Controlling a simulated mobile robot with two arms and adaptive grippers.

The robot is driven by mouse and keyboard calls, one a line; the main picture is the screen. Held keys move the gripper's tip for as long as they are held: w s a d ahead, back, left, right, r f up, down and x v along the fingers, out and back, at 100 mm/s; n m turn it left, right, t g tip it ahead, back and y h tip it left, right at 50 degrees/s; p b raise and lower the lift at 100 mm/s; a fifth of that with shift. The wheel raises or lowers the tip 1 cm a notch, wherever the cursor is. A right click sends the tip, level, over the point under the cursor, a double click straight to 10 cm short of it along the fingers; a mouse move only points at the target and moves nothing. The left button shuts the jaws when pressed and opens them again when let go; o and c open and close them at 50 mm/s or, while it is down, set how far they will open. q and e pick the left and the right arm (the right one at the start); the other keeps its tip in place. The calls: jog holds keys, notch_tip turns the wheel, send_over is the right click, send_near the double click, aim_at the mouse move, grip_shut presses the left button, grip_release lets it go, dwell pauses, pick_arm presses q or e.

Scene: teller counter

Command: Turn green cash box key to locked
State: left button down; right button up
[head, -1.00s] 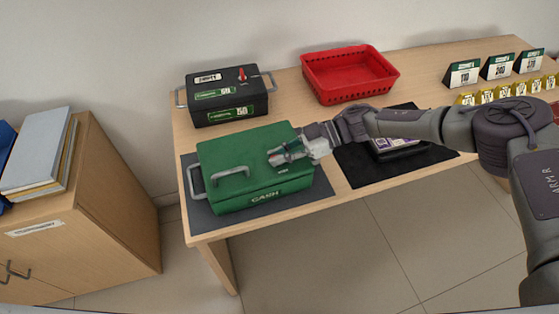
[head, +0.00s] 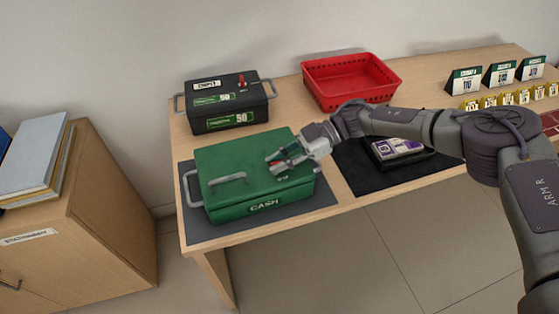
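The green cash box (head: 229,200), marked CASH on its front, sits on a dark mat (head: 207,233) at the left end of the counter. A grey handle lies across its lid. My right gripper (head: 274,163) is over the right part of the lid, its fingertips at the lid's surface. Something small and red shows between the fingers, likely the key. The fingers cover most of it, so its angle and whether the fingers grip it cannot be made out. My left gripper is not in view.
A black box (head: 217,102) with a red key stands behind the green one. A red basket (head: 347,80) is at the back middle. A purple-labelled item lies on a black mat (head: 362,178) to the right. Price signs and yellow tags stand at far right. A wooden cabinet (head: 110,205) is at left.

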jog(key=shift+o, duration=1)
jog(key=shift+w+d, duration=0.1)
jog(key=shift+d, duration=0.05)
jog(key=v, duration=1.1)
jog(key=shift+d, duration=0.3)
jog(key=shift+r, duration=0.1)
